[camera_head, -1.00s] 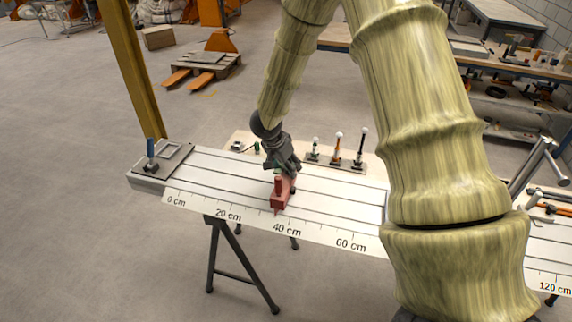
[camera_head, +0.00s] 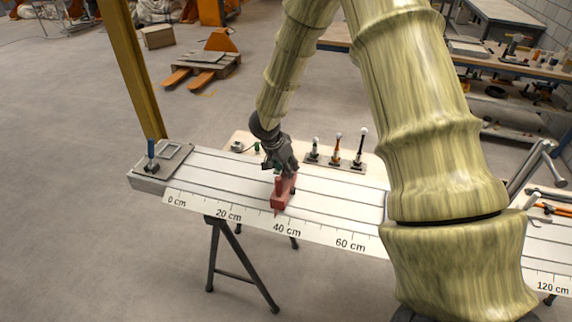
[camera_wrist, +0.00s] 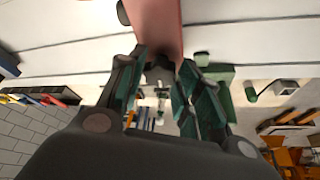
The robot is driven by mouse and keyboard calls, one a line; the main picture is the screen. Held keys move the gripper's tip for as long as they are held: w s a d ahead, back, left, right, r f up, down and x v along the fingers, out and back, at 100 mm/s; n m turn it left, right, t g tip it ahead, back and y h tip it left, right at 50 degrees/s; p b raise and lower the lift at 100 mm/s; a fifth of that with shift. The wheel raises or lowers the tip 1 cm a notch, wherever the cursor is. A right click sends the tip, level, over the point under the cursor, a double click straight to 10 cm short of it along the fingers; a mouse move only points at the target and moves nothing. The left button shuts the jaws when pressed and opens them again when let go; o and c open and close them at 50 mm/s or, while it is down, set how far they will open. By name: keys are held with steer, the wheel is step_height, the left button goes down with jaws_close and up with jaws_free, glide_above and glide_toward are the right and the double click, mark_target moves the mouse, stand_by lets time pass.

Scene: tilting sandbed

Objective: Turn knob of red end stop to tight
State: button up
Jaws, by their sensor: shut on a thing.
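The red end stop (camera_head: 281,196) sits on the white slotted bed (camera_head: 225,170), near the 40 cm mark of the scale along the front edge. My gripper (camera_head: 282,172) is just above and behind it, at its rear end. In the wrist view the red end stop (camera_wrist: 158,25) runs from the top edge down to between my fingertips (camera_wrist: 160,68). The fingers are shut on a small dark part at its end, which looks like the knob. The knob is mostly hidden by the fingers, so its angle cannot be told.
A wooden board behind the bed bears several small tools with white ball tops (camera_head: 338,148). A blue-handled clamp (camera_head: 151,155) stands at the bed's left end. A small green block (camera_head: 257,148) is left of my gripper. The bed between the clamp and the end stop is clear.

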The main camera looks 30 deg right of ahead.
steer(key=shift+w+r+m+g+p, duration=0.1)
steer(key=shift+r+m+g+p, duration=0.2)
steer(key=shift+m+p, duration=0.8)
steer(key=shift+f+m+g+p, duration=0.1)
steer(key=shift+m+g+p, duration=0.3)
steer(key=shift+m+p, duration=0.35)
steer(key=m, duration=0.1)
steer(key=m+g, duration=0.1)
steer(key=m, duration=0.2)
steer(key=shift+w+f+m+g+p, duration=0.15)
steer(key=shift+w+m+g+p, duration=0.1)
steer(key=shift+m+g+p, duration=0.1)
steer(key=m, duration=0.2)
steer(key=m+g+y+b, duration=0.1)
steer(key=m, duration=0.2)
steer(key=shift+w+d+f+g+y, duration=0.1)
steer(key=shift+d+g+y, duration=0.1)
steer(key=shift+g+y, duration=0.1)
steer(key=m+y, duration=0.1)
steer(key=m, duration=0.1)
steer(key=m+y+b, duration=0.1)
steer(key=m, duration=0.2)
steer(key=shift+d+m+g, duration=0.2)
steer(key=shift+m+g, duration=0.1)
steer(key=shift+g, duration=0.05)
steer(key=o, duration=1)
